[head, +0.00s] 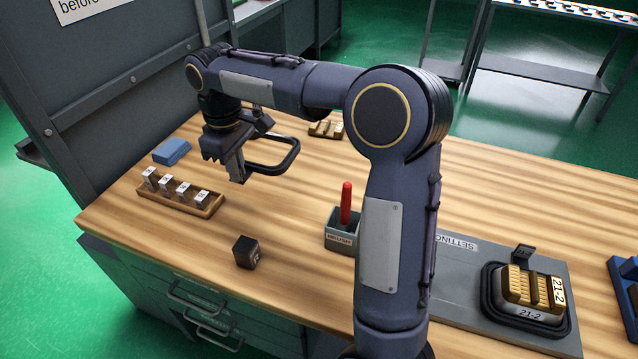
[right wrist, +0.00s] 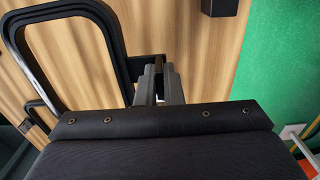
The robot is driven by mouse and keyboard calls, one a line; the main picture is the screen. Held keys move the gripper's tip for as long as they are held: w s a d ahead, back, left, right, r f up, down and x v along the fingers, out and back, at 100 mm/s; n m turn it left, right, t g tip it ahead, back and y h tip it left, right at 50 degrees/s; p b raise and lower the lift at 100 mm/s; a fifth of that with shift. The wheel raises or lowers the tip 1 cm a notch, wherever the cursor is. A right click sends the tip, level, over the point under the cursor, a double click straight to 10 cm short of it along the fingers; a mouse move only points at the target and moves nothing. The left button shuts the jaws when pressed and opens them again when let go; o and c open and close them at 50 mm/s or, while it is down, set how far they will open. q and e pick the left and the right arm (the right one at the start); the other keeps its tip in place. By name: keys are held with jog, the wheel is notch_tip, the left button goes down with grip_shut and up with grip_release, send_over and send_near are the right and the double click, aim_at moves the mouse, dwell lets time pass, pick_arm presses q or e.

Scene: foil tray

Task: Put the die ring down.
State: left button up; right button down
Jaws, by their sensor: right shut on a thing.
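The die ring (head: 271,171) is a black rounded loop at the back of the wooden bench in the head view. My right gripper (head: 238,172) is shut on one side of it, and the loop reaches out to the right of the jaws. In the right wrist view the ring (right wrist: 118,45) stretches to the upper left of the closed fingers (right wrist: 160,88). I cannot tell whether the ring touches the bench top. My left gripper is not in view.
Left of the gripper are a wooden rack (head: 211,208) of marked blocks and a blue block (head: 171,151). A black cube (head: 246,252), a brush holder (head: 339,237) and a grey setting plate (head: 455,300) stand nearer. Brass pieces (head: 326,129) lie behind the ring.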

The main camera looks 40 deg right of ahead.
send_near(296, 199)
jog(key=a+r, duration=0.3)
jog(key=a, duration=0.1)
jog(key=d+f, duration=0.2)
jog(key=f, duration=0.2)
jog(key=shift+w+d, duration=0.2)
jog(key=shift+d, duration=0.2)
jog(key=shift+s+d+f, duration=0.1)
jog(key=shift+d+f, duration=0.25)
jog(key=shift+f, duration=0.2)
jog(key=f, duration=0.3)
jog(key=shift+d+f, duration=0.15)
jog(key=shift+d, duration=0.15)
jog(key=shift+f, duration=0.2)
jog(key=shift+f, duration=0.15)
jog(key=c, duration=1.6)
grip_release()
jog(key=shift+o, duration=0.2)
